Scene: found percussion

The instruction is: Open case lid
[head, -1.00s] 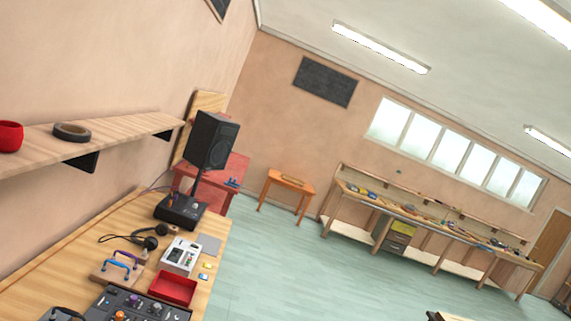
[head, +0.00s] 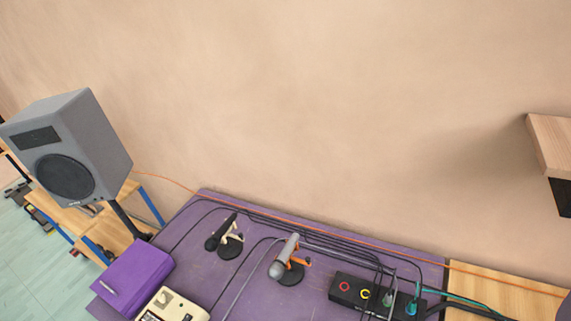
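A closed purple box (head: 136,275) sits at the left front of a purple-covered table top (head: 330,240). It looks like a case, and a small pale bar lies on or is fixed to its near left part; I cannot tell if it is a latch or handle. The box's front is partly turned away from me. My gripper does not show in the head view.
A grey speaker (head: 70,150) on a stand is at the left. A cream device (head: 172,307) is right of the box. Two microphones on stands (head: 222,235) (head: 285,258), a black box with coloured rings (head: 360,293) and cables cover the table. A wooden shelf (head: 550,145) juts out at right.

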